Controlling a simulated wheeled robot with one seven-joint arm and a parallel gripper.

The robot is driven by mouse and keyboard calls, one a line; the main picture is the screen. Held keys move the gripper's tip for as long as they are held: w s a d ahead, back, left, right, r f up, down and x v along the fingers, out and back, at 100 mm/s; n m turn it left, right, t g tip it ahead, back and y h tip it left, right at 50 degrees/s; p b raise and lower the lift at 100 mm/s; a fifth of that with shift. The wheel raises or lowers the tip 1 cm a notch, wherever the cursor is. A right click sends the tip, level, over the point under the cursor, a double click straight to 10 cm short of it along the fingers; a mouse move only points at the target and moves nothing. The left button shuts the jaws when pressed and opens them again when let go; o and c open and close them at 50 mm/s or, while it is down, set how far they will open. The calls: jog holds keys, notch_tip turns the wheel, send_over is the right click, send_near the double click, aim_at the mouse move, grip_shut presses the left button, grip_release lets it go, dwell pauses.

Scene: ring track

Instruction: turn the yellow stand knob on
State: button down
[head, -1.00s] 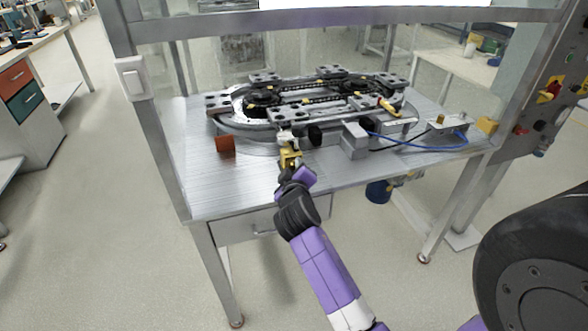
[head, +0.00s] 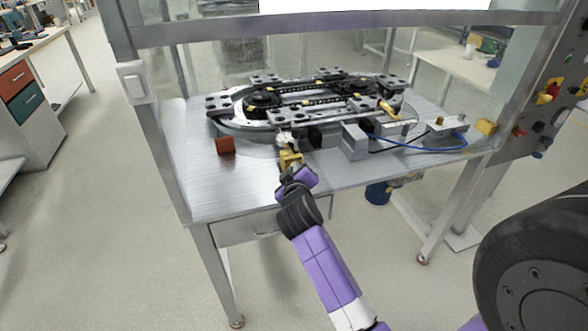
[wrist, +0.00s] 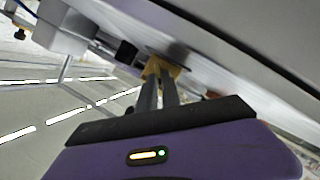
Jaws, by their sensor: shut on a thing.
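The yellow stand knob (head: 290,157) is at the front edge of the ring track, just above the metal table top. In the wrist view the yellow knob (wrist: 161,67) sits between my two fingertips. My gripper (wrist: 160,82) is shut on it, with the grey fingers close together. In the head view my gripper (head: 290,169) reaches in from the front and hides part of the knob. The ring track (head: 240,122) lies behind it on the table. The knob's markings and exact turn angle cannot be made out.
A reddish-brown block (head: 225,145) stands left of the knob on the table (head: 225,185). A grey block (head: 354,141) and a blue cable (head: 415,143) lie to the right. Metal frame posts (head: 158,130) flank the table. The table's front left is clear.

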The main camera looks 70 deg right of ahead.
jog(key=m+p, duration=0.1)
jog(key=m+t+y+p, duration=0.1)
jog(key=p, duration=0.1)
jog(key=m+y+p, duration=0.1)
jog(key=shift+s+d+r, duration=0.2)
jog(key=shift+s+r, duration=0.1)
jog(key=m+p, duration=0.1)
jog(key=m+t+y+p, duration=0.1)
jog(key=m, duration=0.1)
jog(key=shift+s+d+f+t, duration=0.1)
jog(key=shift+s+d+t, duration=0.1)
jog(key=shift+t, duration=0.1)
jog(key=m+t, duration=0.1)
jog(key=m+y, duration=0.1)
jog(key=m, duration=0.1)
jog(key=shift+s+d+f+t, duration=0.15)
jog(key=shift+s+f+t, duration=0.05)
jog(key=shift+f+t, duration=0.2)
jog(key=shift+s+d+m+t+y+b, duration=0.15)
jog(key=shift+m+t+y+b, duration=0.6)
jog(key=shift+m+b, duration=0.65)
jog(key=c, duration=1.5)
grip_release()
jog(key=shift+c, duration=0.2)
jog(key=shift+r, duration=0.1)
jog(key=shift+s, duration=0.1)
